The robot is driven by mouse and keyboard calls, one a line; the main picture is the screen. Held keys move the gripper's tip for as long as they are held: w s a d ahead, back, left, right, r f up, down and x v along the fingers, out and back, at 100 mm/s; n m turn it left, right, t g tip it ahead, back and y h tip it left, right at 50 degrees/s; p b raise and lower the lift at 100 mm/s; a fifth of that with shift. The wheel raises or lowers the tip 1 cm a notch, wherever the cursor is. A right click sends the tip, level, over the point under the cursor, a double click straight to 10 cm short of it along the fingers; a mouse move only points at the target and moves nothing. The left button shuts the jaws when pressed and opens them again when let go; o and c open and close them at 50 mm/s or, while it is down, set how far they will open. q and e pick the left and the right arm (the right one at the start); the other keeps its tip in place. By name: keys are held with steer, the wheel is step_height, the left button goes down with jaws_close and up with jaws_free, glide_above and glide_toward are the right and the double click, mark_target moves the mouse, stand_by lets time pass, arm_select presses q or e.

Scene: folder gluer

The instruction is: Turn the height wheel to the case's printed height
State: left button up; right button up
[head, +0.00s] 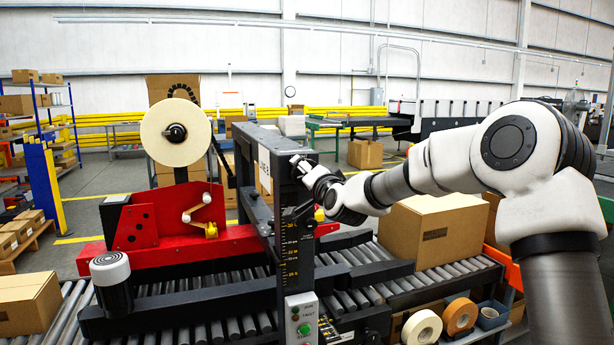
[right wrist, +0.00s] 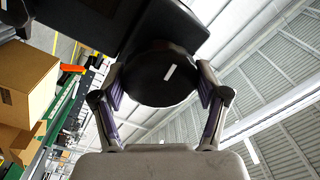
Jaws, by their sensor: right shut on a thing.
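The height wheel (right wrist: 160,75) is a dark round knob with a white mark on its face, seen in the right wrist view. My right gripper (right wrist: 158,92) is shut on it, one finger on each side. In the head view my right gripper (head: 306,172) reaches the upper right side of the dark machine column and mostly hides the wheel. A height scale (head: 291,255) with yellow marks runs down the column; its figures are too small to read surely. A brown case (head: 435,230) with a small label stands on the rollers to the right; its print is unreadable. My left gripper is out of view.
A red taping unit (head: 165,225) with a large tape roll (head: 175,133) stands left of the column. A control box (head: 302,318) with a green button sits below the scale. Tape rolls (head: 422,327) lie at the lower right. Another carton (head: 28,303) is at the lower left.

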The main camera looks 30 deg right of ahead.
steer(key=n, duration=0.4)
steer(key=shift+d+r+n, duration=0.1)
steer(key=shift+r+n, duration=0.15)
steer(key=shift+n, duration=0.15)
steer(key=n+p, duration=0.1)
steer(key=n, duration=0.4)
steer(key=shift+n, duration=0.3)
steer(key=n+p, duration=0.2)
steer(key=n, duration=0.3)
steer(key=n+p, duration=0.1)
steer(key=n, duration=0.3)
steer(key=shift+n+p, duration=0.3)
steer(key=shift+p, duration=0.05)
steer(key=o, duration=0.8)
steer(key=shift+f, duration=0.1)
steer(key=o, duration=0.4)
steer(key=shift+w+f, duration=0.1)
steer(key=shift+w, duration=0.05)
steer(key=shift+c, duration=0.2)
